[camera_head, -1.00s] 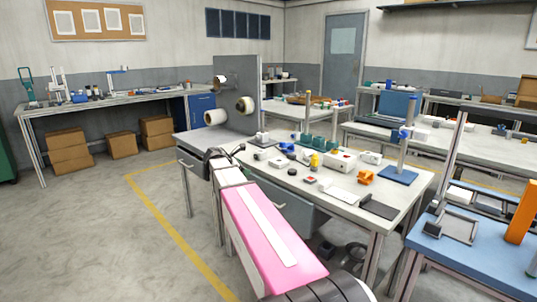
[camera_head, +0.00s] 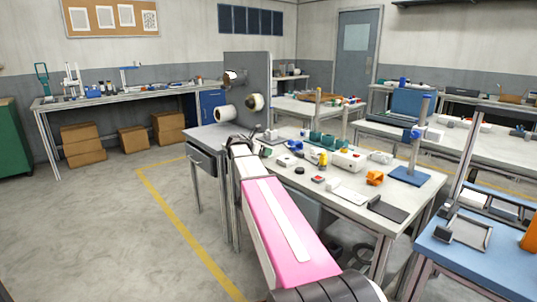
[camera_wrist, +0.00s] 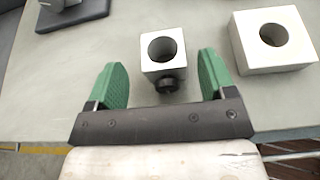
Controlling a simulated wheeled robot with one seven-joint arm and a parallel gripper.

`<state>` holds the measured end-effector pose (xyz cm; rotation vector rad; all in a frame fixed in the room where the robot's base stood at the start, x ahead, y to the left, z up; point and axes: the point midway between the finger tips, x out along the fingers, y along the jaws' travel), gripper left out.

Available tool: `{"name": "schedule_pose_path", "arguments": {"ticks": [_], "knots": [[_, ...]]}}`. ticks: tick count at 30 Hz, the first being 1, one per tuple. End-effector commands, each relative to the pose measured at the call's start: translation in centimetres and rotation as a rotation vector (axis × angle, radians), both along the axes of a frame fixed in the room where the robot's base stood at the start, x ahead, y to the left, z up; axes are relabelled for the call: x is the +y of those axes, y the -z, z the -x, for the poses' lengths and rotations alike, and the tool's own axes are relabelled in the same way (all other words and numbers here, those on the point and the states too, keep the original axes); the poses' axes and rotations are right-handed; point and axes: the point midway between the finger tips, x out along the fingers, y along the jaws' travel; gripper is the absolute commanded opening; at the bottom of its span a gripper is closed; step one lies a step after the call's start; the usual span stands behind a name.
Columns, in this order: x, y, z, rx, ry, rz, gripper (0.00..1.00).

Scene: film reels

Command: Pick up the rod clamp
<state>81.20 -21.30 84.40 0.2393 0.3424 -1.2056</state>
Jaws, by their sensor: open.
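In the wrist view, the rod clamp (camera_wrist: 162,47) looks like a small pale metal block with a round hole in its top face. A black knob (camera_wrist: 166,85) sticks out of its near side. My gripper (camera_wrist: 161,66) is open, with its green fingers on either side of the clamp. Clear gaps show between each finger and the block. In the head view, my gripper (camera_head: 252,138) is over the rear left of the workbench (camera_head: 318,190). I cannot make out the clamp clearly there.
A larger pale block with a hole (camera_wrist: 274,38) stands close right of the right finger. A dark base (camera_wrist: 75,15) lies at upper left. In the head view, a grey upright panel with reels (camera_head: 247,85) rises behind my gripper. Several small parts lie to its right.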

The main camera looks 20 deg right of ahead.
Motion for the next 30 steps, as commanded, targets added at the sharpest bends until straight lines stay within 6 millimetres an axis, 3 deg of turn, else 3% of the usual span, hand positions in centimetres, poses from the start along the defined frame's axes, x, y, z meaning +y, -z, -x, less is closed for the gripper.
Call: {"name": "schedule_pose_path", "arguments": {"ticks": [6, 14, 15, 20, 30], "knots": [[-2.8, 1.2, -0.7, 0.001, 0.001, -0.001, 0.77], [-3.4, 1.5, -0.8, 0.000, -0.001, -0.001, 0.77], [-3.4, 1.5, -0.8, 0.000, -0.001, -0.001, 0.73], [-3.3, 1.5, -0.8, 0.000, 0.000, -0.001, 0.21], [-3.3, 1.3, -0.8, 0.000, 0.000, 0.000, 0.18]]}}
